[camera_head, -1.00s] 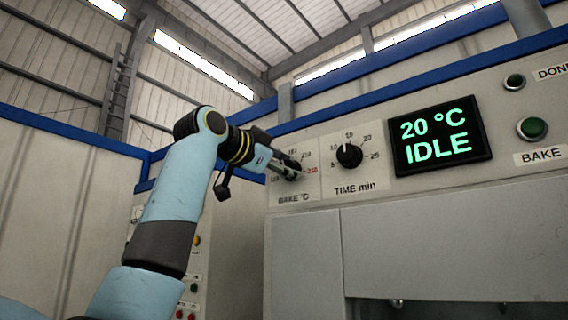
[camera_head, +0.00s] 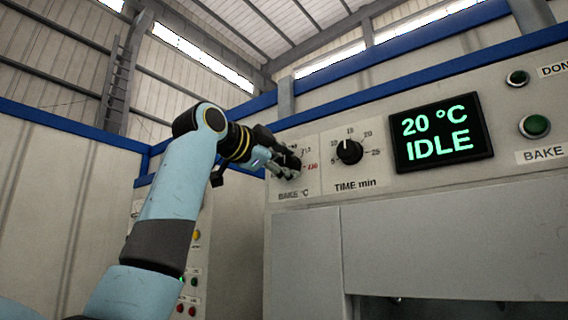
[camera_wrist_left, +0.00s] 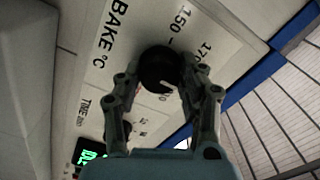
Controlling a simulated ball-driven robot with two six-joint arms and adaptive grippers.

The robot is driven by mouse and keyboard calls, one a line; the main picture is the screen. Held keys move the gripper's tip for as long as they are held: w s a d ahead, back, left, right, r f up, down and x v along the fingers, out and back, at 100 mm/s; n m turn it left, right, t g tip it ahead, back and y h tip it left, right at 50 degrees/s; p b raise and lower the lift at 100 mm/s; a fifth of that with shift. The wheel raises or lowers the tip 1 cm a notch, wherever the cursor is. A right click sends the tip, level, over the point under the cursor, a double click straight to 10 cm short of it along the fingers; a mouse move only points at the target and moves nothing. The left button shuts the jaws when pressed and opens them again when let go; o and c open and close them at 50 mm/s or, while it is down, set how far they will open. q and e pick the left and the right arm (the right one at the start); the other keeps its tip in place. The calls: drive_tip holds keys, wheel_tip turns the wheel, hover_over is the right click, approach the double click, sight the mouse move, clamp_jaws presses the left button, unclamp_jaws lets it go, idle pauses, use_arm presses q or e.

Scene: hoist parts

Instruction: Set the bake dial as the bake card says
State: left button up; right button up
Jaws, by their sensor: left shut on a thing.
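The bake dial (camera_wrist_left: 159,68) is a round black knob on a pale plate marked "BAKE °C". In the head view my left gripper (camera_head: 285,163) is at this dial and hides most of it. In the left wrist view the two fingers of my left gripper (camera_wrist_left: 160,78) stand on either side of the knob, shut on it. Marks such as 150 and 170 show around the knob; others are partly covered. I cannot tell which mark the dial points to. The bake card is not in view. My right gripper is not in view.
Just right of the bake plate is a black time dial (camera_head: 349,152) marked "TIME min". Further right, a display (camera_head: 441,133) reads "20 °C IDLE". A green bake button (camera_head: 535,126) is at the far right. Coloured buttons (camera_head: 193,299) sit on a panel behind my arm.

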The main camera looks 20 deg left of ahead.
use_arm(q)
drive_tip(key=o, duration=1.2)
drive_tip(key=shift+d, duration=0.1)
drive_tip(key=v, duration=1.2)
